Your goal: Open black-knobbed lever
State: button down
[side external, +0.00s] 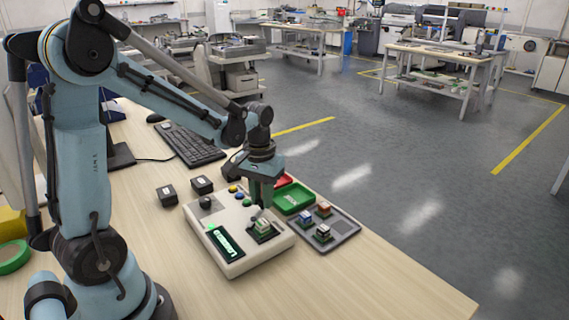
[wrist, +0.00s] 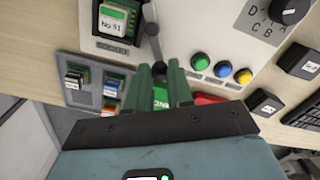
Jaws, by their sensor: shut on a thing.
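The black-knobbed lever (wrist: 152,30) rises beside a socket on a beige control box (side external: 208,228). Its dark round knob shows just past my fingertips in the wrist view. The socket holds a white and green block (wrist: 115,18), which also shows in the side view (side external: 263,226). In the side view my gripper (side external: 261,204) points down over the right part of the box.
The box has a lit green display (side external: 223,241), a dark dial (side external: 206,202) and coloured buttons (wrist: 222,69). A green tray (side external: 305,207), a red tray (side external: 287,180) and a grey tray of blocks (side external: 346,239) stand close by. Two black cubes (side external: 167,195) and a keyboard (side external: 190,145) lie behind.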

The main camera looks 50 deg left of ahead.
jog(key=shift+w+d+m, duration=0.1)
jog(key=shift+d+m, duration=0.2)
jog(key=shift+m, duration=0.5)
jog(key=c, duration=1)
grip_release()
notch_tip(320, 180, up, 12)
jog(key=shift+r, duration=0.1)
